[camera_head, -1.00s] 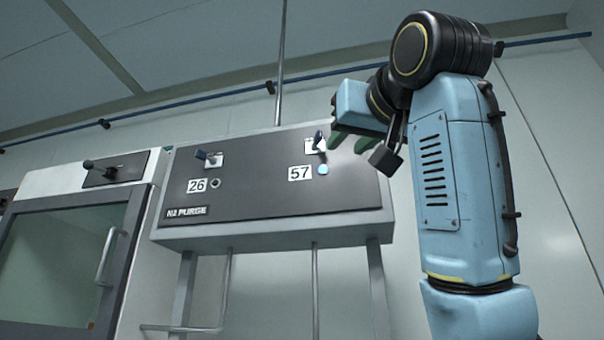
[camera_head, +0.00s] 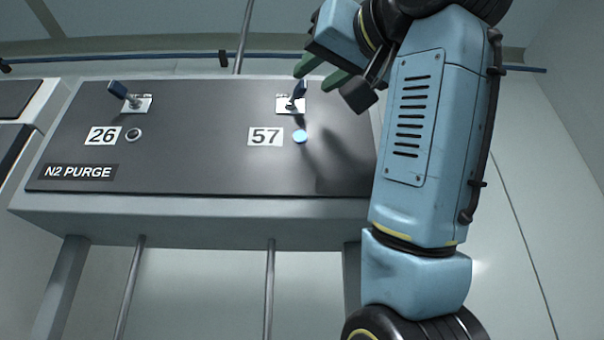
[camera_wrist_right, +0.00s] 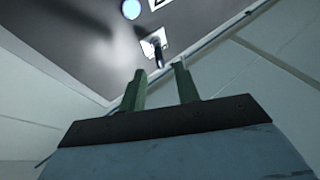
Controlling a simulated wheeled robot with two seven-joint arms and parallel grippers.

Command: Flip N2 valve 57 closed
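The N2 valve 57 lever (camera_head: 299,90) has a dark blue handle on a small pale plate, at the upper right of the dark panel. Its handle points up and slightly right. The 57 label (camera_head: 265,137) and a lit light-blue indicator (camera_head: 300,136) are below it. My right gripper (camera_head: 320,72) has green fingers, apart and empty, just up and right of the lever. In the right wrist view the lever (camera_wrist_right: 158,54) shows beyond the fingertips of the open gripper (camera_wrist_right: 159,80); I see no contact. My left gripper is out of view.
The valve 26 lever (camera_head: 119,91) is at the panel's left, its handle tilted up-left, above an unlit indicator (camera_head: 134,135). The N2 PURGE panel (camera_head: 200,165) sits on a grey box on posts. A blue rail (camera_head: 180,56) runs behind. Wall right of my arm is clear.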

